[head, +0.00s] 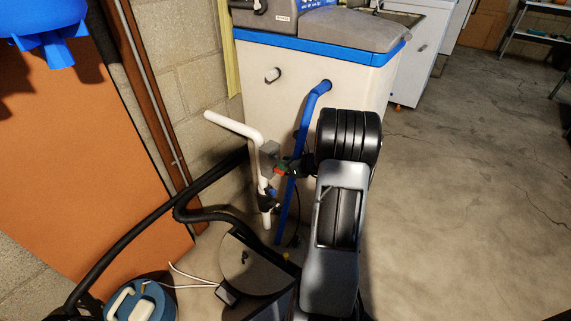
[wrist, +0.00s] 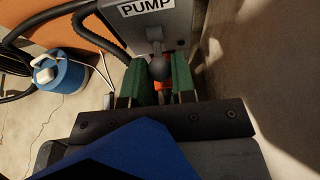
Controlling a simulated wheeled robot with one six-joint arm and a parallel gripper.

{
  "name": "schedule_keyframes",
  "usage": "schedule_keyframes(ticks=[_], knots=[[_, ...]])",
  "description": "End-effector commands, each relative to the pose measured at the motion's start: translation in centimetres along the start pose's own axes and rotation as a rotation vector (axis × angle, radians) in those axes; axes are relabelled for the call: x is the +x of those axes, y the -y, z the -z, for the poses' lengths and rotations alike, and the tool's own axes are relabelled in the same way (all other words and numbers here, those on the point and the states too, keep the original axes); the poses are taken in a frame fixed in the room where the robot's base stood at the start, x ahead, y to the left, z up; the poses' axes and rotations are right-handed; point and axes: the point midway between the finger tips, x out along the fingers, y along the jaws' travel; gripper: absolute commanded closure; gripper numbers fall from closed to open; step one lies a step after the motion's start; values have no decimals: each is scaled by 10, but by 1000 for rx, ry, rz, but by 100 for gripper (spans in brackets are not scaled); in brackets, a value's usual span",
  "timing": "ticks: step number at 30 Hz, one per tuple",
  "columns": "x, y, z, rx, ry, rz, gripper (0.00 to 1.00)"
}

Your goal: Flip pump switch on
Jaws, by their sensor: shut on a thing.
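The pump switch box is grey with a white "PUMP" label (wrist: 148,8), at the top of the wrist view. Its short lever ends in a dark round knob (wrist: 160,69) that points down in that picture. My gripper (wrist: 160,82) has its green finger pads on both sides of the knob and is shut on it. A red-orange part shows behind the knob, between the pads. In the head view the grey switch box (head: 269,152) sits by the white pipe, with my gripper (head: 284,170) touching its front; the lever is too small to make out there.
A white softener cabinet with a blue band (head: 310,48) stands behind the switch. A white pipe (head: 232,126), a blue pipe (head: 301,130) and black hoses (head: 150,220) run close by. A blue canister (head: 140,302) stands at lower left. Open concrete floor (head: 470,190) lies right.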

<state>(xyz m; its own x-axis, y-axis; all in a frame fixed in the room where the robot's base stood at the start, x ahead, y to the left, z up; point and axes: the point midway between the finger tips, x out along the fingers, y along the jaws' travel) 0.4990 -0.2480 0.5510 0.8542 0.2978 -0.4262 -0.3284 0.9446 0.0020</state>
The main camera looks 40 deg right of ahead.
Motion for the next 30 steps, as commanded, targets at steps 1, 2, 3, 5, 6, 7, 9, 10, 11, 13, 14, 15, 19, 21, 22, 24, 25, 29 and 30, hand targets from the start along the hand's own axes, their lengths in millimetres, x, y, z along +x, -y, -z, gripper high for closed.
schedule_keyframes(ticks=[1,2,3,5,6,7,9,10,11,13,14,15,19,21,22,24,25,29,30], knots=[[-3,0,-6,-2,4,0,89],[-4,0,-7,-2,5,0,89],[-4,0,-8,-2,5,0,89],[-5,0,-8,-2,5,0,89],[-5,0,-8,-2,5,0,89],[-5,0,-8,-2,6,0,89],[-4,0,-8,-3,6,0,89],[-4,0,-8,-3,6,0,89],[-4,0,-8,-3,6,0,89],[-5,0,-8,-3,6,0,89],[-5,0,-9,-3,7,0,89],[-6,0,-10,-4,7,0,89],[-8,0,-16,-4,7,0,89],[-9,0,-18,-4,7,-1,89],[-9,0,-18,-4,7,-1,89],[-9,0,-18,-4,7,-1,89],[-9,0,-18,-4,7,-1,89],[-9,0,-17,-4,7,-1,89],[-9,0,-18,-4,7,-1,89]])
